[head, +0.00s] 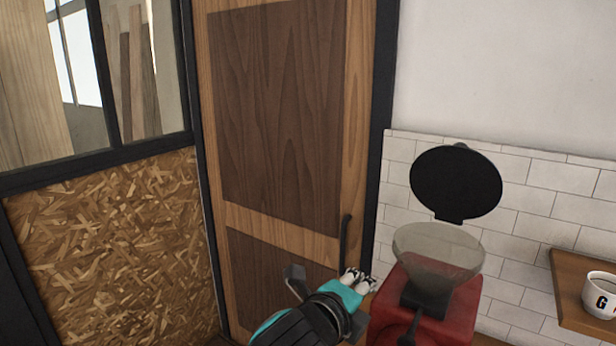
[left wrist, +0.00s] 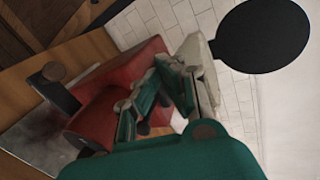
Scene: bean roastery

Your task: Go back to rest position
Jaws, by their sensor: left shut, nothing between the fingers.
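My left gripper (head: 358,281) is in the lower middle of the head view, shut and empty, just left of the red grinder (head: 432,312). The grinder has a clear hopper (head: 438,250) and a round black lid (head: 456,184) that stands open. In the left wrist view my left gripper (left wrist: 160,100) shows in front of the red grinder body (left wrist: 118,85), with the black lid (left wrist: 262,36) at the upper right. I cannot tell whether the fingers touch the grinder. My right gripper is in neither view.
A wooden door (head: 280,120) with a dark handle (head: 344,237) stands behind my left gripper. A chipboard panel (head: 115,250) is at left. At right, a white cup (head: 600,295) of dark liquid stands on a small wooden shelf (head: 572,300) by the tiled wall (head: 540,215).

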